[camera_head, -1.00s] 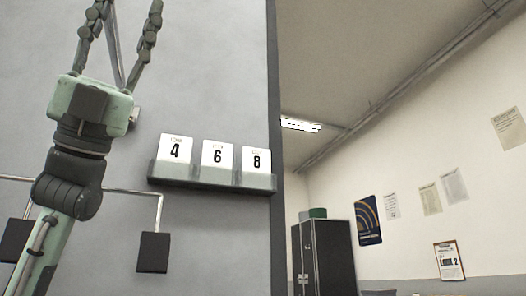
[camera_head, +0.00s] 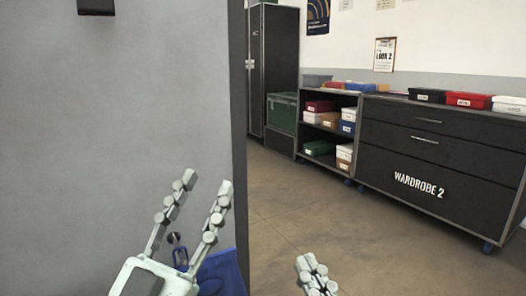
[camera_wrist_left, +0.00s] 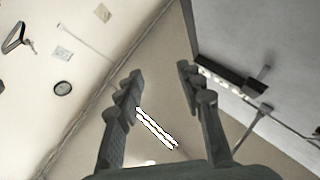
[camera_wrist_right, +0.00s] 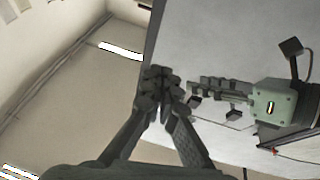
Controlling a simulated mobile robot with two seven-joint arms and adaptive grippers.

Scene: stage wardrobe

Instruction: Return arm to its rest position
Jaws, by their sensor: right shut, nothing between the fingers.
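My left gripper (camera_head: 207,184) is in the lower left of the head view, pointing up in front of the grey panel. Its two fingers are spread and nothing shows between them. The left wrist view also shows its fingers (camera_wrist_left: 159,72) apart and empty. My right gripper (camera_head: 311,268) enters at the bottom of the head view, right of the panel, with only its fingers showing. In the right wrist view its fingertips (camera_wrist_right: 158,78) are together with nothing between them. My left gripper also shows there (camera_wrist_right: 215,92).
The grey panel (camera_head: 120,90) fills the left, ending in a dark edge. A blue object (camera_head: 222,275) stands low behind the left gripper, partly hidden. A dark drawer cabinet (camera_head: 440,150), a shelf of boxes (camera_head: 330,133) and a tall dark cabinet (camera_head: 277,60) stand beyond open floor (camera_head: 310,215).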

